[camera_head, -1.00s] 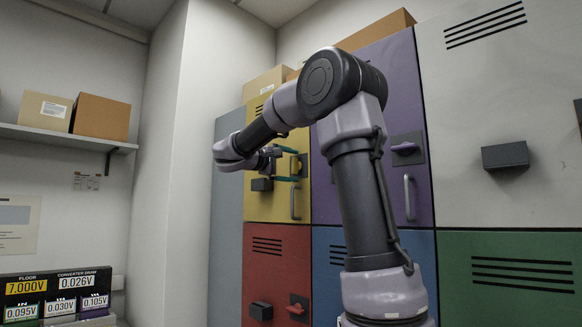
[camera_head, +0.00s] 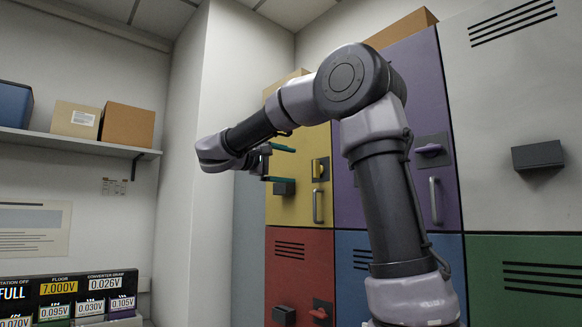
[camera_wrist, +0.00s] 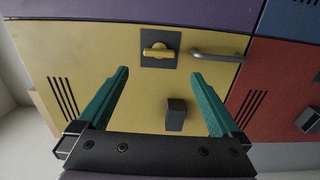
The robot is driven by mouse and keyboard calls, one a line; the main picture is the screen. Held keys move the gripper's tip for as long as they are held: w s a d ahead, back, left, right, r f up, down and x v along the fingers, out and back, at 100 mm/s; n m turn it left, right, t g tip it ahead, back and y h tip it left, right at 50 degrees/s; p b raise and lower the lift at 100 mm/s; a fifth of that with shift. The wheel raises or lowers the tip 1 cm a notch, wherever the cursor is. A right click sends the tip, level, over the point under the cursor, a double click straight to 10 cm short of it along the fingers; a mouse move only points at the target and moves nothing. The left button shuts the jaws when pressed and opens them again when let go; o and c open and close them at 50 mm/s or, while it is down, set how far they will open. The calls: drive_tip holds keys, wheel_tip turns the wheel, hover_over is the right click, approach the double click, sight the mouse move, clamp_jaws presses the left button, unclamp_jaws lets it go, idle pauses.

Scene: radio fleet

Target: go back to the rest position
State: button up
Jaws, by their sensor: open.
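My gripper (camera_head: 281,164) is open and empty, with its green fingers apart in front of the yellow locker door (camera_head: 290,208). In the wrist view my gripper (camera_wrist: 160,92) faces the same yellow door (camera_wrist: 140,100). The door's yellow latch knob (camera_wrist: 158,50), grey handle bar (camera_wrist: 217,54) and dark block (camera_wrist: 176,114) all show there, and nothing lies between the fingers. The yellow door looks closed. My arm is raised and bent, reaching left across the lockers.
A purple locker door (camera_head: 395,130) is right of the yellow one, with red (camera_head: 292,262), blue (camera_head: 348,245) and green (camera_head: 520,262) doors below. A shelf (camera_head: 80,144) with boxes and a display panel (camera_head: 70,290) are on the left.

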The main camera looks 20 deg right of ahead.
idle(0.3)
drive_tip(key=s+d+f+m+g+y, duration=0.1)
drive_tip(key=s+d+f+y, duration=0.2)
drive_tip(key=s+f+y, duration=0.35)
drive_tip(key=s+d+f+g+y, duration=0.1)
drive_tip(key=s+d+f+y, duration=0.15)
drive_tip(key=s+f, duration=0.7)
drive_tip(key=s+a+f+m+t+y, duration=0.3)
drive_tip(key=s+a+f+m+y, duration=0.4)
drive_tip(key=a+f+y, duration=0.3)
drive_tip(key=shift+a, duration=0.4)
drive_tip(key=shift+s+f, duration=0.1)
drive_tip(key=shift+c, duration=0.3)
